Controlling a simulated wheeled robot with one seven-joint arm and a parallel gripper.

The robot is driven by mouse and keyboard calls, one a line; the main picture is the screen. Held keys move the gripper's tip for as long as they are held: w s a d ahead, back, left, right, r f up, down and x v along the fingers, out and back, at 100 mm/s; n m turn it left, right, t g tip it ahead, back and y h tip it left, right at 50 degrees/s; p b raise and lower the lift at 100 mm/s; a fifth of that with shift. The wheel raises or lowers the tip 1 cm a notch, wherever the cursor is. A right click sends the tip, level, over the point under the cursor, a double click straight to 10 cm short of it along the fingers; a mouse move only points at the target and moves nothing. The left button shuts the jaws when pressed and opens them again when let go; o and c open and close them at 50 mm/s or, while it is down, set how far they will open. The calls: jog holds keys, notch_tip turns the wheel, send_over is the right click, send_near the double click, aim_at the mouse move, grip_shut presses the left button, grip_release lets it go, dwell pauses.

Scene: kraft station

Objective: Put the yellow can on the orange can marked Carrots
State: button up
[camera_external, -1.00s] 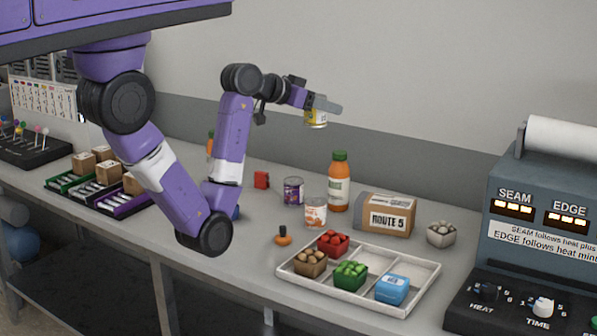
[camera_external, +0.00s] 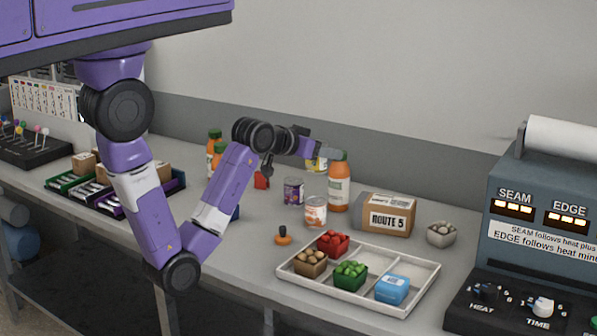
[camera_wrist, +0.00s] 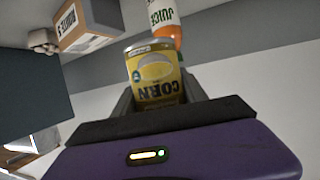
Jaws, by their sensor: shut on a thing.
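The yellow can, labelled Corn, is held in my gripper (camera_external: 322,157). In the external view the yellow can (camera_external: 316,164) shows as a small patch below and beside the fingers, left of the juice bottle. In the wrist view the yellow can (camera_wrist: 153,75) sits between the two fingers, its label upside down in the picture. The orange-and-white can (camera_external: 315,211) stands upright on the bench, below my gripper; its wording is too small to read. The held can is above the bench, apart from it.
An orange juice bottle (camera_external: 338,183) stands just behind the orange can, close to my gripper. A purple can (camera_external: 293,191) stands to its left. A Route 5 box (camera_external: 385,214) is to the right. A divided white tray (camera_external: 428,283) and an orange stamp-like piece (camera_external: 283,237) are in front.

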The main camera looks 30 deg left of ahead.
jog(key=shift+f, duration=3.9)
jog(key=shift+f, duration=0.1)
jog(key=o, duration=1.5)
jog(key=shift+s, duration=0.15)
jog(key=p+v, duration=0.1)
jog(key=v, duration=1.1)
